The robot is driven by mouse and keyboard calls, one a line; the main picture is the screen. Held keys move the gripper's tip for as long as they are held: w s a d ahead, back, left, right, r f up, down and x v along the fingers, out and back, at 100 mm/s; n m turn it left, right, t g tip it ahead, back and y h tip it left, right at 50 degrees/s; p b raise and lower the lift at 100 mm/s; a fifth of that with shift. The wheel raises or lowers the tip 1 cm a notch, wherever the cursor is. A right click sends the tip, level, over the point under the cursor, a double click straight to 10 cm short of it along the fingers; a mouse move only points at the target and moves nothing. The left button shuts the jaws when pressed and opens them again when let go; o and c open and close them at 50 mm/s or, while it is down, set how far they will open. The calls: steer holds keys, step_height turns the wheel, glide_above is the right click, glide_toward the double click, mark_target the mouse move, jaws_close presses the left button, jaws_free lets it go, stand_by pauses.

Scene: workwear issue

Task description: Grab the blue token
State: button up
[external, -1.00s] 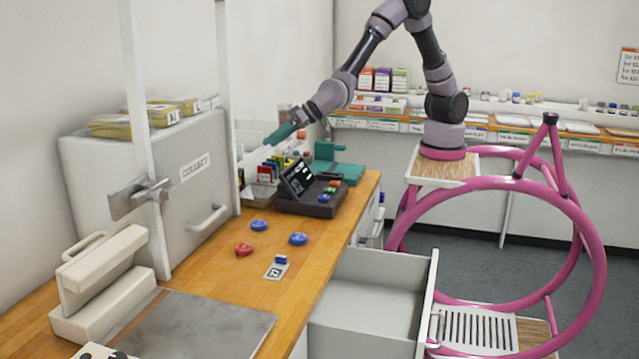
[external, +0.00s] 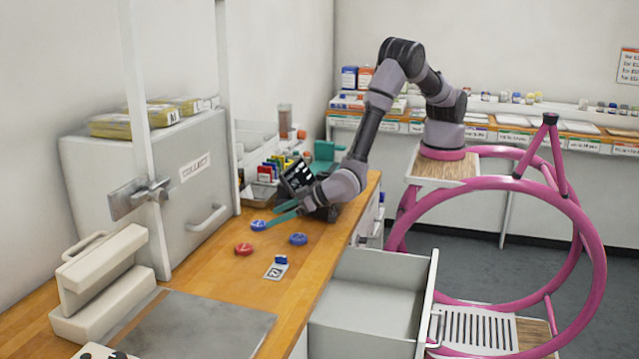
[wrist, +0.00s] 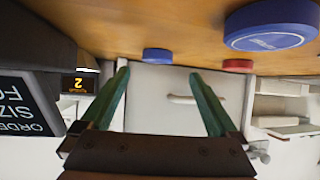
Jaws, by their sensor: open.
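Two blue tokens lie on the wooden counter: one by the grey locker (external: 258,225), the other nearer the counter's front edge (external: 298,239). My gripper (external: 273,219) is low over the counter, open and empty, its teal fingers pointing at the locker-side token. In the wrist view, which is upside down, that token (wrist: 157,55) shows beyond and between the fingertips (wrist: 158,72), apart from both. The other blue token (wrist: 270,24) looks large and close, outside the fingers to the right. A red token (external: 243,249) lies nearby; it also shows in the wrist view (wrist: 237,65).
A dark order display (wrist: 25,103) stands close beside my gripper. The grey COLLECT locker (external: 150,190) stands behind the tokens. A card with a blue piece (external: 277,270) lies toward the front. An open drawer (external: 365,300) juts from the counter.

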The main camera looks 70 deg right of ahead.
mark_target(259, 223)
steer(key=x, duration=0.3)
steer(key=shift+w+d+f, duration=0.2)
steer(key=shift+w+f, duration=0.15)
steer(key=shift+w+a+f, duration=0.15)
steer(key=shift+w+f, duration=0.1)
steer(key=shift+w, duration=0.3)
steer(key=c, duration=1.4)
